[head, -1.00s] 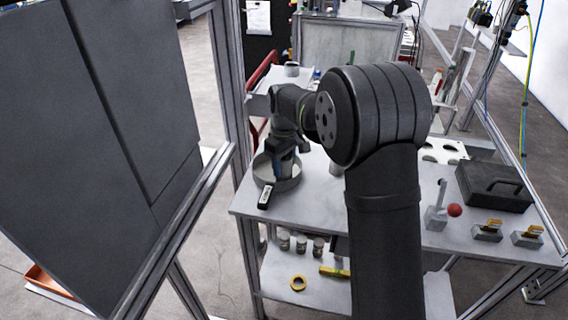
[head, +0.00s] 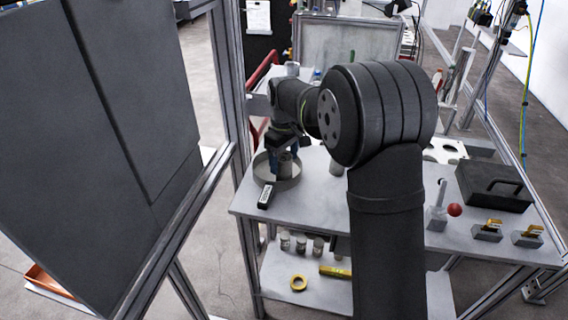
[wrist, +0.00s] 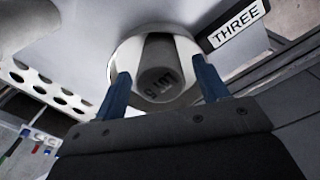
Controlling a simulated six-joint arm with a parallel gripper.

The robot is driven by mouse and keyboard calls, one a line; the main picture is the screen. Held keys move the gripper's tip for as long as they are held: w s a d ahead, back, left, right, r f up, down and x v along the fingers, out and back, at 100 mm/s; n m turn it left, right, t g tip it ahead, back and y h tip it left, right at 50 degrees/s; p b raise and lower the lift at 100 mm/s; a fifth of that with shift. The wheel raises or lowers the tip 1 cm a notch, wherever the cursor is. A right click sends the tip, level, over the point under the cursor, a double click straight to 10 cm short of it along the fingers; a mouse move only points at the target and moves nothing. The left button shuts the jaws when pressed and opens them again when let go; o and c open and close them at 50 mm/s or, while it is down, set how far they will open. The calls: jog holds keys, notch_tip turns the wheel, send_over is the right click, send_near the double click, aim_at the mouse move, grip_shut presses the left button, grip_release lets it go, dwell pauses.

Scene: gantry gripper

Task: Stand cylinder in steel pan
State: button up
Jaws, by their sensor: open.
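The steel pan (head: 262,171) is a round shallow dish at the left end of the table; its rim also shows in the wrist view (wrist: 124,52). A grey cylinder (head: 285,165) stands upright inside the pan. Its top, marked with dark lettering, shows in the wrist view (wrist: 160,82). My gripper (wrist: 166,84) is open, with one blue finger on each side of the cylinder's top and visible gaps between. In the head view my gripper (head: 283,149) is above the pan, partly hidden by my wrist.
A label reading THREE (wrist: 238,26) lies beside the pan. Jars and a yellow tape roll (head: 299,283) are on the lower shelf.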

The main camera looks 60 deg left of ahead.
notch_tip(320, 180, up, 10)
jog(key=shift+r, duration=0.1)
dwell(0.4)
notch_tip(320, 180, down, 12)
jog(key=shift+r, duration=1.85)
jog(key=shift+f, duration=0.1)
